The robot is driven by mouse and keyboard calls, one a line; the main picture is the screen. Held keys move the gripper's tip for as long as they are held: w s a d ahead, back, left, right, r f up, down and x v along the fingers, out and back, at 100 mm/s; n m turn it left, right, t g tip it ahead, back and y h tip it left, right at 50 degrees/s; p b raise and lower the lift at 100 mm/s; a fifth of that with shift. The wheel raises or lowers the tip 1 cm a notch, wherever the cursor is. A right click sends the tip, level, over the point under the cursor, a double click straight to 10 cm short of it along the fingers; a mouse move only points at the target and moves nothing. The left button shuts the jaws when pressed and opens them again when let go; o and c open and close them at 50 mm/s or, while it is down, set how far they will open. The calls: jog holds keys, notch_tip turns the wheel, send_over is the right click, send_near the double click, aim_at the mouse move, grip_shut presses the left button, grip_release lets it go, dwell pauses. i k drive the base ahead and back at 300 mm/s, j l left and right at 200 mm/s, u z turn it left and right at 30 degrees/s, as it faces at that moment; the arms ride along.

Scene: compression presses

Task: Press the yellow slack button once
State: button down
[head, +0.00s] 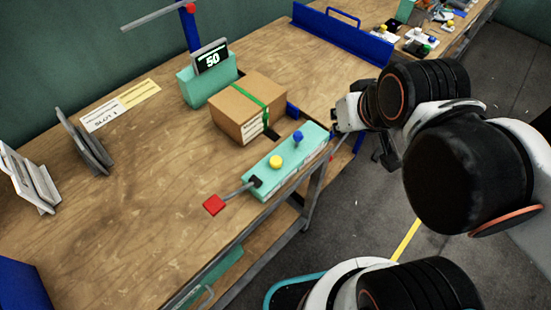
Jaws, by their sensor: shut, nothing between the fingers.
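The yellow button (276,162) is a round knob on top of the mint-green control box (262,187) near the workbench's front edge. A blue button (298,137) stands on the same box, further to the right. A lever with a red square end (213,205) sticks out from the box's left end. My gripper (386,158) is dark, shut and empty. In the picture it is right of the control box, beyond the bench edge, and apart from the yellow button. My arm partly hides the area around it.
A cardboard box (248,108) with a green strap stands behind the control box. A mint-green display unit (208,80) reads 50. A blue divider (340,36) stands at the back right. Grey racks (84,143) are on the left. The bench's left middle is clear.

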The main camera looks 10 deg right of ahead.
aim_at(277, 161)
jog(key=k+j+z, duration=0.15)
jog(key=j, duration=0.25)
jog(key=k+j+z, duration=0.2)
jog(key=j, duration=0.2)
jog(key=k+j+z, duration=0.15)
jog(key=j, duration=0.2)
jog(key=k+j+z, duration=0.15)
jog(key=k+j, duration=0.1)
jog(key=j, duration=0.1)
